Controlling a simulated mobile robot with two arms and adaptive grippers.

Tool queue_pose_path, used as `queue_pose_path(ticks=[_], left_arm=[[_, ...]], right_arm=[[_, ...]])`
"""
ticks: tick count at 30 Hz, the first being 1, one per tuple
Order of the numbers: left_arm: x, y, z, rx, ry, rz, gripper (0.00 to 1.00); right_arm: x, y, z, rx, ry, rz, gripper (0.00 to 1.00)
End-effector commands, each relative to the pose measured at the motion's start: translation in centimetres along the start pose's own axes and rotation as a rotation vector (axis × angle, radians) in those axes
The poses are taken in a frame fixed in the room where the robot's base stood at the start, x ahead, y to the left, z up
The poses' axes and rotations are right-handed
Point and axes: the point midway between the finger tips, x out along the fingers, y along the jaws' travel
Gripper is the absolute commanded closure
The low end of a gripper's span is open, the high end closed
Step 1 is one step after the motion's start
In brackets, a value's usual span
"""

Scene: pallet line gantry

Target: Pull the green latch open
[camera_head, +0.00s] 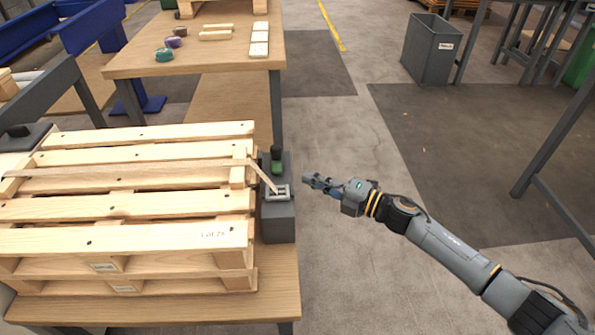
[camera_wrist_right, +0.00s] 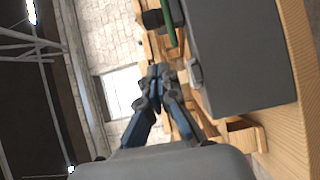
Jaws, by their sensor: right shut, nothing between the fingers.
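The green latch (camera_head: 277,160) sits on a grey box (camera_head: 278,222) at the right edge of the wooden table, beside the stacked pallets. Its handle shows green with a dark part above it. In the right wrist view part of the green latch (camera_wrist_right: 168,22) shows at the top, next to the grey box (camera_wrist_right: 240,60). A pale metal bracket (camera_head: 277,192) lies just in front of the latch. My right gripper (camera_head: 307,179) is shut and empty, a little to the right of the box and apart from the latch. My left gripper is not in view.
Wooden pallets (camera_head: 130,205) fill the table to the left. A slanted wooden strip (camera_head: 262,175) reaches from them to the bracket. A second table (camera_head: 215,65) stands behind with small items. A grey bin (camera_head: 430,48) is at the back right. The floor right of the table is open.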

Motion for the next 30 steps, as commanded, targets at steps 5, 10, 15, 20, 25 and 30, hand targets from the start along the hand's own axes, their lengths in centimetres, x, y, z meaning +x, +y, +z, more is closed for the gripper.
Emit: queue_pose_path(ticks=[5,10,15,20,25,30], left_arm=[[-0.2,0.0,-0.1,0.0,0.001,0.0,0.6],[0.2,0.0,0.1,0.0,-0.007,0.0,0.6],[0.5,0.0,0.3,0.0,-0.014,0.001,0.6],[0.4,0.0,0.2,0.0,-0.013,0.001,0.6],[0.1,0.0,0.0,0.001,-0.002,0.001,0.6],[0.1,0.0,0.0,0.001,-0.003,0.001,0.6]], right_arm=[[-2.6,0.0,0.0,0.001,-0.001,-0.002,1.0],[-3.4,0.0,-0.1,0.0,0.001,0.0,1.0],[-3.5,0.0,-0.1,0.0,0.001,0.0,1.0],[-3.4,0.0,0.0,0.0,0.001,0.0,1.0],[-3.4,0.0,-0.1,0.003,-0.001,0.001,1.0],[-2.6,0.0,-0.9,0.107,-0.101,0.034,1.0]])
